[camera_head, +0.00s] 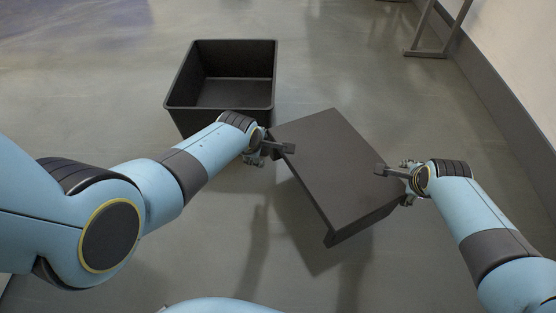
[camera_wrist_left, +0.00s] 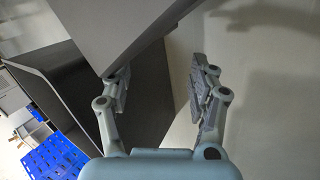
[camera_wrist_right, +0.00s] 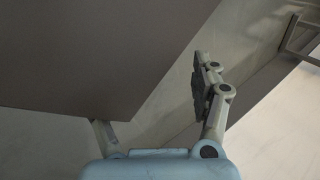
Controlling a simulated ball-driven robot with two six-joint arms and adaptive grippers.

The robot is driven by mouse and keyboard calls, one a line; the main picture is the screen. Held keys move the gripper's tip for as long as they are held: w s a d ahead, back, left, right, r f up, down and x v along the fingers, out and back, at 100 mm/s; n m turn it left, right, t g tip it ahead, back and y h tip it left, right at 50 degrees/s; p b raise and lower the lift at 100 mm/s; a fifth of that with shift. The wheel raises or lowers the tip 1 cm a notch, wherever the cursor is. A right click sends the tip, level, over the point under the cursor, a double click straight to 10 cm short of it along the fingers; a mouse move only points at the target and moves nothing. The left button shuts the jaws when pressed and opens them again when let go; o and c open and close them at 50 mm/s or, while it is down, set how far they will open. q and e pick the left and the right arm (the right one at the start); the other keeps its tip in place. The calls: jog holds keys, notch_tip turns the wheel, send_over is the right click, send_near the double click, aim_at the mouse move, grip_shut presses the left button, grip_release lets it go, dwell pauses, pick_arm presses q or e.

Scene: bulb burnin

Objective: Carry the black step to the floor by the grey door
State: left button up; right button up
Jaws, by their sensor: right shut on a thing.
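The black step (camera_head: 330,165) is a flat dark slab with short sides, tilted above the floor at the centre of the head view. My right gripper (camera_head: 393,172) is shut on its right edge; in the right wrist view the step (camera_wrist_right: 90,60) covers one finger. My left gripper (camera_head: 272,148) is at the step's left corner. In the left wrist view its fingers (camera_wrist_left: 160,72) stand apart, with the step (camera_wrist_left: 115,25) close by the left finger and nothing gripped between them. I cannot make out a grey door in any view.
A black open bin (camera_head: 190,122) stands on the floor behind my left gripper, close to the step. A grey metal stand leg (camera_head: 432,52) is by the white wall (camera_head: 515,50) at right. A blue crate (camera_wrist_left: 55,155) shows in the left wrist view. Floor beyond is clear.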

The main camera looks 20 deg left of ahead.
pick_arm(q)
jog(key=s+d+f+b, duration=0.1)
jog(key=s+f+b, duration=0.2)
jog(key=f, duration=0.3)
jog(key=shift+f+g+b, duration=0.2)
jog(key=shift+g+b, duration=0.1)
jog(key=shift+g, duration=0.1)
jog(key=shift+o, duration=1.2)
jog(key=a, duration=0.2)
jog(key=shift+a+r, duration=0.1)
jog(key=shift+a, duration=0.2)
jog(key=shift+o, duration=1.1)
jog(key=shift+w+a, duration=0.1)
jog(key=shift+a, duration=0.15)
pick_arm(e)
notch_tip(320, 180, down, 6)
jog(key=s+d, duration=0.2)
jog(key=shift+s+g, duration=0.15)
jog(key=shift+g, duration=0.15)
pick_arm(q)
jog(key=shift+r, duration=0.1)
pick_arm(e)
jog(key=o, duration=0.7)
jog(key=shift+s+r, duration=0.1)
jog(key=shift+c, duration=0.2)
